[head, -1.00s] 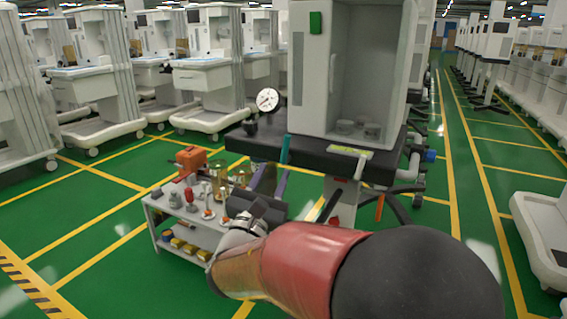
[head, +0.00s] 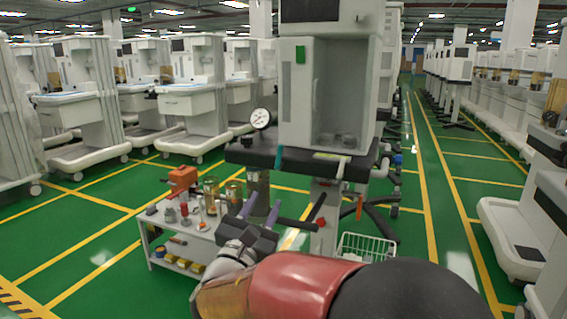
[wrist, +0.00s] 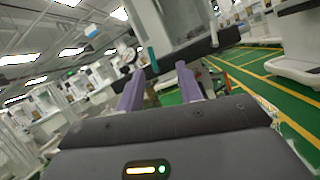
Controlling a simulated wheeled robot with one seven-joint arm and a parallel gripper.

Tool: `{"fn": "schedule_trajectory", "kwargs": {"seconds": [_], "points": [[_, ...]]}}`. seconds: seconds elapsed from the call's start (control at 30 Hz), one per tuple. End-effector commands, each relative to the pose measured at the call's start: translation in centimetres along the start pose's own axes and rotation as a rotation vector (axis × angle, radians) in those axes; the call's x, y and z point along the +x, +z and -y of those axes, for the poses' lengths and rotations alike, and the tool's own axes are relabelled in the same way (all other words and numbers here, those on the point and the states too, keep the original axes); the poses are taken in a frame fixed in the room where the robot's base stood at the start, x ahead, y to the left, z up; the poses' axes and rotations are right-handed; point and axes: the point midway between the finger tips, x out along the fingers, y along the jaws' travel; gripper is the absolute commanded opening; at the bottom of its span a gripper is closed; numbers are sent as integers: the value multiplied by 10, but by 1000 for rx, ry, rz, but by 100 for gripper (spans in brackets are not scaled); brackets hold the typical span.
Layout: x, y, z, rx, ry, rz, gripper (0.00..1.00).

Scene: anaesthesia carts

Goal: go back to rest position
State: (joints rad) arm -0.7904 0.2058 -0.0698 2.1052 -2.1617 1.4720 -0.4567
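My gripper (head: 260,207) is in the lower middle of the head view, beside the right end of a small tool cart (head: 178,253). Its two purple fingers stand apart with nothing between them. The wrist view also shows the open, empty fingers (wrist: 160,75), pointing towards the large anaesthesia cart. My red and black arm fills the bottom of the head view and hides part of the floor.
The white anaesthesia cart (head: 293,100) has a dark worktop (head: 247,156) and a round gauge (head: 260,119). The tool cart bears an orange box (head: 182,179) and several small items. A wire basket (head: 367,247) is behind my arm. Green aisle floor (head: 445,215) is clear at right.

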Motion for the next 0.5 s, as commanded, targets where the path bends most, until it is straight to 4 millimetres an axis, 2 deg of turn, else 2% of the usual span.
{"fn": "schedule_trajectory", "kwargs": {"seconds": [0.27,0.37,0.47,0.5], "points": [[13,6,63,83,-197,-77,36],[15,8,98,137,-307,-117,36],[12,10,139,213,-444,-162,36],[9,10,158,253,-510,-182,36]]}}
